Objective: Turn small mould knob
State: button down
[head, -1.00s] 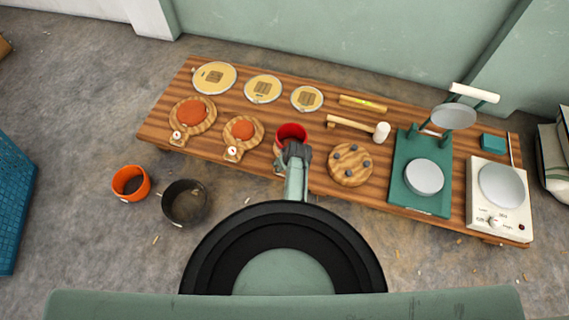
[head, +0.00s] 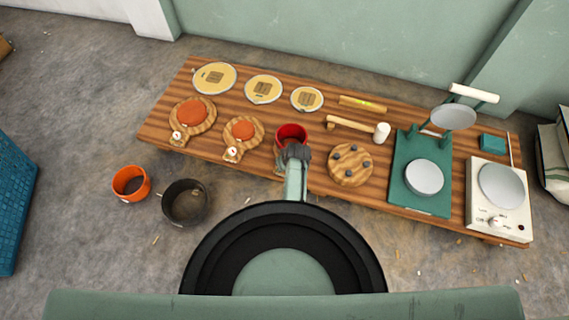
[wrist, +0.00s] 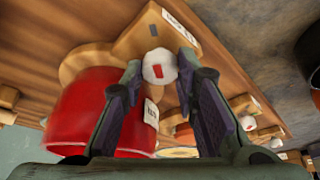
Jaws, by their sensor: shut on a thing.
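The small mould is a wooden paddle-shaped board (wrist: 125,48), seen close in the wrist view, with a red cylinder (wrist: 75,115) on its round part. The same red cylinder (head: 291,133) shows at the bench's front edge in the head view. The small mould knob (wrist: 158,67) is white with a red mark and sits on the narrow end of the board. My gripper (wrist: 160,75) has one finger on each side of the knob and is shut on it. In the head view my gripper hides the knob and most of the board.
Two similar wooden moulds with orange discs (head: 191,111) (head: 242,130) stand to the left on the bench (head: 225,148). Two buckets (head: 131,184) (head: 185,203) stand on the floor.

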jog(key=m+h+p, duration=0.1)
jog(key=m, duration=0.1)
jog(key=shift+a+r+m, duration=0.1)
jog(key=shift+m, duration=0.2)
jog(key=m+h, duration=0.1)
jog(key=m, duration=0.2)
jog(key=shift+a+m+p, duration=0.1)
jog(key=shift+m+p, duration=0.2)
jog(key=m+h+b, duration=0.1)
jog(key=m, duration=0.2)
jog(key=m+h+b, duration=0.1)
jog(key=m, duration=0.2)
jog(key=shift+w+a+f+h, duration=0.1)
jog(key=shift+a+f+h, duration=0.1)
jog(key=shift+h, duration=0.1)
jog(key=m+g+b, duration=0.1)
jog(key=m, duration=0.2)
jog(key=m+g+h+b, duration=0.1)
jog(key=m+b, duration=0.1)
jog(key=m, duration=0.1)
jog(key=shift+w, duration=0.1)
jog(key=shift+m+g+h+b, duration=0.3)
jog(key=shift+m+g+b, duration=0.6)
jog(key=shift+m+b, duration=0.95)
jog(key=shift+r+m+p, duration=0.1)
jog(key=shift+m+p, duration=0.25)
jog(key=shift+m, duration=0.1)
jog(key=c, duration=1.3)
grip_release()
